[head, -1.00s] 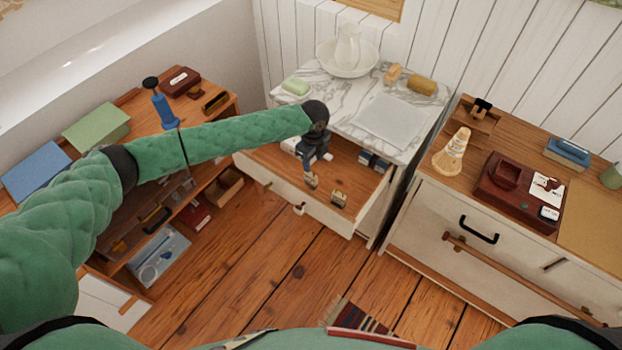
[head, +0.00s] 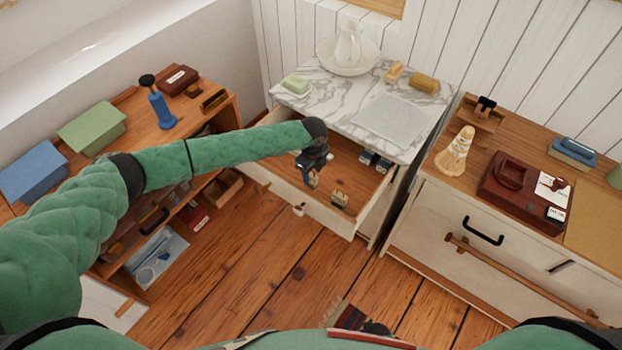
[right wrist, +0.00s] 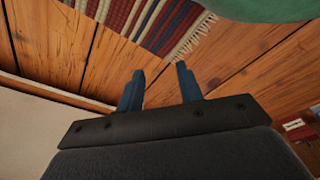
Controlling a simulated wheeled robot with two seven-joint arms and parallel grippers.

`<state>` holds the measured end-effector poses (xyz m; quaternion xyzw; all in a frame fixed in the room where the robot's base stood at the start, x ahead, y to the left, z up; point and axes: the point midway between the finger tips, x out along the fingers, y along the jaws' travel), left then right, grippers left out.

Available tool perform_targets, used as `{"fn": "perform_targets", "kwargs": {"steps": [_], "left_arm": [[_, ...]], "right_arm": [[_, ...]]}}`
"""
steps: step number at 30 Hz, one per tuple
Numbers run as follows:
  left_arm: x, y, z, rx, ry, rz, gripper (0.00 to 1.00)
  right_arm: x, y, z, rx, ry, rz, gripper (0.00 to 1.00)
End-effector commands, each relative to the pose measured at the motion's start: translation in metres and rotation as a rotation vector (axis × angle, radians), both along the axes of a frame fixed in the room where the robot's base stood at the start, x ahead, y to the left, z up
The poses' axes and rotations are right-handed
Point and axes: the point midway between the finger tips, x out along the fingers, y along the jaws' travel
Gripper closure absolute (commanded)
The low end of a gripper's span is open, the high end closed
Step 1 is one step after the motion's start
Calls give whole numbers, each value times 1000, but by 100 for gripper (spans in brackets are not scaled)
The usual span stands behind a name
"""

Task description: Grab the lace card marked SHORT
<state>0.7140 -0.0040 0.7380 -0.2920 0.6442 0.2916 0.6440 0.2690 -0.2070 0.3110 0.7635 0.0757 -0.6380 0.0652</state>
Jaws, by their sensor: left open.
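My left gripper (head: 310,172) is open and reaches down into the open drawer (head: 322,212) under the marble top. A small pale card-like piece (head: 314,179) is right at its fingertips; I cannot tell whether they touch it. A similar pale piece (head: 340,199) lies nearer the drawer front. Two small dark blue and white pieces (head: 367,158) are at the drawer's right side. No lettering is readable, so I cannot tell which is the card marked SHORT. My arm hides part of the drawer's back left. My right gripper (right wrist: 158,68) is open and empty above the floor.
A washstand top (head: 330,95) with jug, basin and soap overhangs the drawer's back. A wooden shelf unit (head: 190,125) stands left. A cabinet (head: 450,185) with a dark red box (head: 515,205) stands right. A striped rug (right wrist: 160,22) lies on the open floor.

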Motion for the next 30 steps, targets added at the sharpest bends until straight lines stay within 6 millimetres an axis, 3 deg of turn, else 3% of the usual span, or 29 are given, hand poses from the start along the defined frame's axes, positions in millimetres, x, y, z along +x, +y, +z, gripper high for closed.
{"fn": "perform_targets", "kwargs": {"steps": [12,22,29,30], "left_arm": [[-2,4,-35,2,1,0,55],[-2,4,-39,1,-1,0,55],[-2,4,-39,1,-1,0,100],[-2,4,-39,1,0,0,100]], "right_arm": [[-22,-18,-31,-13,-25,11,64],[-23,-20,-35,-13,-30,12,64],[-23,-20,-35,-14,-30,12,64],[-23,-21,-35,-14,-30,12,64]]}}
